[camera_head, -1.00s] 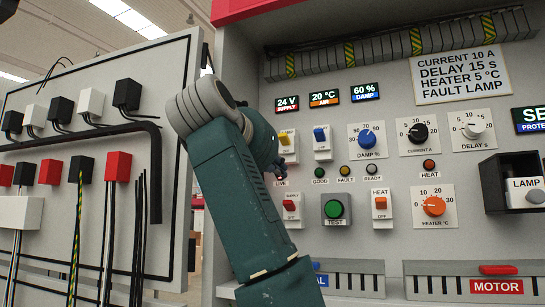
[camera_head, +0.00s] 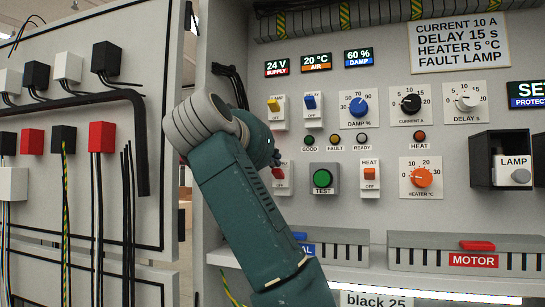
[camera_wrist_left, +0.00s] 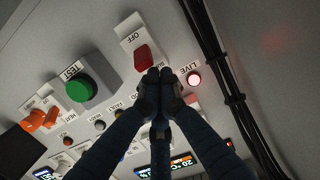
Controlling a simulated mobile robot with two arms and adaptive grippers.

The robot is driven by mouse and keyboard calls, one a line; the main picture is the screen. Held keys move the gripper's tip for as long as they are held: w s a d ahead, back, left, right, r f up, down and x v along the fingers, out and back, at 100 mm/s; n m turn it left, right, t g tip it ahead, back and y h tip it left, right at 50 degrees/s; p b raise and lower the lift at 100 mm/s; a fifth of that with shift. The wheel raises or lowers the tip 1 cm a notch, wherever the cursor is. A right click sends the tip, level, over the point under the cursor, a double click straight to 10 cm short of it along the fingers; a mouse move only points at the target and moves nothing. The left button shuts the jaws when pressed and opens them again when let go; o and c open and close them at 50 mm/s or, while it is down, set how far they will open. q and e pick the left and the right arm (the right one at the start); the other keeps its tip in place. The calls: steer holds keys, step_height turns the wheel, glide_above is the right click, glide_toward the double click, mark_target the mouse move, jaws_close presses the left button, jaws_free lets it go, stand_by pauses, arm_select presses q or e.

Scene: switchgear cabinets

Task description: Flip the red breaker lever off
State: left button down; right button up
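The red breaker lever (camera_head: 278,173) shows just below my left gripper (camera_head: 275,159) in the head view; my arm covers most of its plate. In the left wrist view the red lever (camera_wrist_left: 143,57) stands on a white plate with the word OFF above it in that picture. My left gripper (camera_wrist_left: 160,77) has its fingers together, with nothing seen between them. Its tips are right at the lever's near end; I cannot tell whether they touch. My right gripper is not in view.
A green TEST button (camera_head: 323,178) and an orange HEAT switch (camera_head: 370,178) sit right of the lever. Yellow (camera_head: 273,105) and blue (camera_head: 310,102) switches are above. Black cables (camera_wrist_left: 225,75) run along the panel near the gripper. A red MOTOR handle (camera_head: 477,245) is lower right.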

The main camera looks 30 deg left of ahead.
mark_target(273, 170)
arm_select(q)
steer(key=f+t+b, duration=0.1)
steer(key=t+b, duration=0.1)
steer(key=b, duration=0.3)
steer(key=s+f+t+y+b, duration=0.1)
steer(key=t+b, duration=0.1)
steer(key=b, duration=0.4)
steer(key=s+f+t+b, duration=0.1)
steer(key=t+b, duration=0.1)
steer(key=b, duration=0.4)
steer(key=shift+d+f+y, duration=0.2)
steer(key=shift+f+y, duration=0.2)
steer(key=shift+f+b, duration=0.7)
steer(key=shift+b, duration=0.55)
steer(key=shift+f, duration=0.1)
steer(key=shift+h, duration=0.3)
